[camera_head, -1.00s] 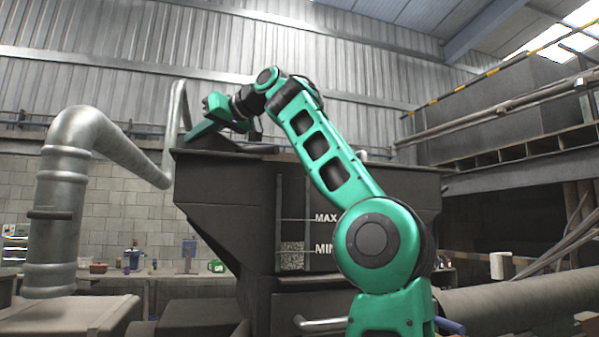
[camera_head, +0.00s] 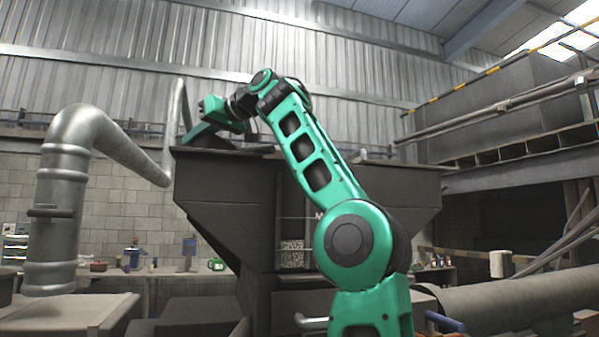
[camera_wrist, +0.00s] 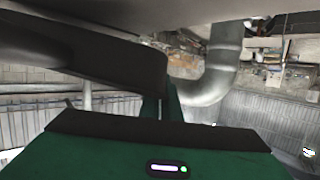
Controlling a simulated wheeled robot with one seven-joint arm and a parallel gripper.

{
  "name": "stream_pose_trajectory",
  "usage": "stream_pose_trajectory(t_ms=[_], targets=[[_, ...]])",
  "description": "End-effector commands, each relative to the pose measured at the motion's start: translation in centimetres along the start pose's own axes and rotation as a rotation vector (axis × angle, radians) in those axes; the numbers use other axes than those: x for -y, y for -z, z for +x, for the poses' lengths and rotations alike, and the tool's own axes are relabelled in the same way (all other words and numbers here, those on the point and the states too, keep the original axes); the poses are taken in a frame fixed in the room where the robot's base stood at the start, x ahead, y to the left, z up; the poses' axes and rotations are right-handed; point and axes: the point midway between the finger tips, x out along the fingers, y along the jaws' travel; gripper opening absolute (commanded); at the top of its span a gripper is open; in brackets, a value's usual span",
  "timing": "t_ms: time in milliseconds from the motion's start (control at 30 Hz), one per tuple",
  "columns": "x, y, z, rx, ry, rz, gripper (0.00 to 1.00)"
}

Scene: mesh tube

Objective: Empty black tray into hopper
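The hopper (camera_head: 225,190) is a large dark bin in the middle of the head view, wide at the top and tapering below. My gripper (camera_wrist: 161,103) is over the hopper's upper left rim in the head view. The black tray (camera_wrist: 85,55) is a dark, round-edged shape at the fingertips in the wrist view, and the fingers appear closed on its edge. The tray's inside and contents are hidden, as is the inside of the hopper.
A thick metal pipe (camera_head: 70,170) bends up left of the hopper, close to my gripper's side. A workbench (camera_head: 165,273) with small items stands against the block wall behind. A raised platform with a yellow-black rail (camera_head: 500,70) is at the right.

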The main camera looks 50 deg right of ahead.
Motion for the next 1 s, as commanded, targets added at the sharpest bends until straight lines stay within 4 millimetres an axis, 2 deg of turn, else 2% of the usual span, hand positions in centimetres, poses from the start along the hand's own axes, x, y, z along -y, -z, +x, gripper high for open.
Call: stream_pose_trajectory(t_ms=[1000], targets=[[1.9,-1.3,-2.1,0.016,-0.013,-0.031,0.0]])
